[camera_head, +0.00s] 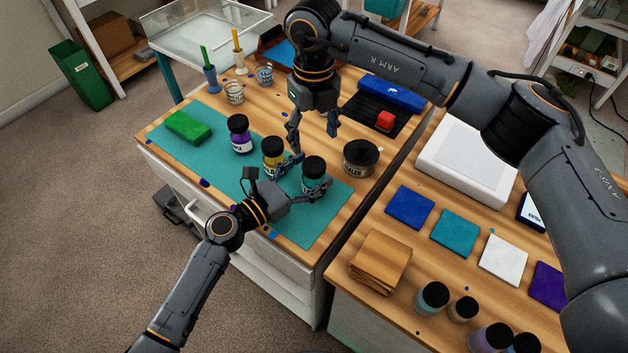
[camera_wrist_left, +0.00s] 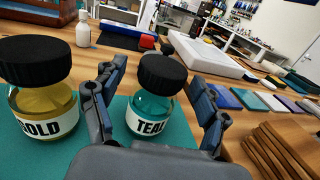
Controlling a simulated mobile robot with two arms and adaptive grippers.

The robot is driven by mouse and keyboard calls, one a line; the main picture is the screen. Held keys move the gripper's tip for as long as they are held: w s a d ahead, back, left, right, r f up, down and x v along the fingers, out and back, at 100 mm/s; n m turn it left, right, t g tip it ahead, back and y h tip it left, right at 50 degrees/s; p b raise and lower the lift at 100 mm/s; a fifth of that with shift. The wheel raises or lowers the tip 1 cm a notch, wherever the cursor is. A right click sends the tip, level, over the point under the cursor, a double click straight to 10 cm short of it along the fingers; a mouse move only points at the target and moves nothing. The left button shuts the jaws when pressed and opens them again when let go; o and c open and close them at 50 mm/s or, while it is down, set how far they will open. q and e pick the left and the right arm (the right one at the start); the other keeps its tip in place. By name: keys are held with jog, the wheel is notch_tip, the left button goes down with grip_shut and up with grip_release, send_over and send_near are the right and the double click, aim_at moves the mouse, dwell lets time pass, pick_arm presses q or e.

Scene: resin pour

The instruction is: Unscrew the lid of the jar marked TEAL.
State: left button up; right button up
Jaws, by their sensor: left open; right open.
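The TEAL jar (camera_head: 312,179) stands upright on the teal mat (camera_head: 318,223), its black lid (camera_head: 314,164) on. In the left wrist view the TEAL jar (camera_wrist_left: 148,113) and its black lid (camera_wrist_left: 162,73) sit between my left gripper's fingers (camera_wrist_left: 157,100), its label facing the camera. My left gripper (camera_head: 313,175) is open, low around the jar's sides; I cannot tell whether a finger touches it.
The GOLD jar (camera_head: 272,161) stands close left of the TEAL jar, with a purple jar (camera_head: 240,143) farther left. A green block (camera_head: 189,127) lies on the mat. A black tray (camera_head: 372,123) with a red block (camera_head: 386,119) lies behind. The mat's front right is clear.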

aim_at(315, 164)
pick_arm(q)
jog(key=shift+w+d, duration=0.45)
jog(key=shift+d, duration=0.05)
grip_shut()
pick_arm(e)
jog(key=shift+f, duration=4.05)
jog(key=shift+c, duration=0.2)
jog(key=c, duration=1.2)
pick_arm(q)
jog(key=shift+a, duration=0.1)
pick_arm(e)
jog(key=shift+o, duration=0.2)
jog(key=shift+w+d+n, duration=0.1)
jog(key=shift+n, duration=1.5)
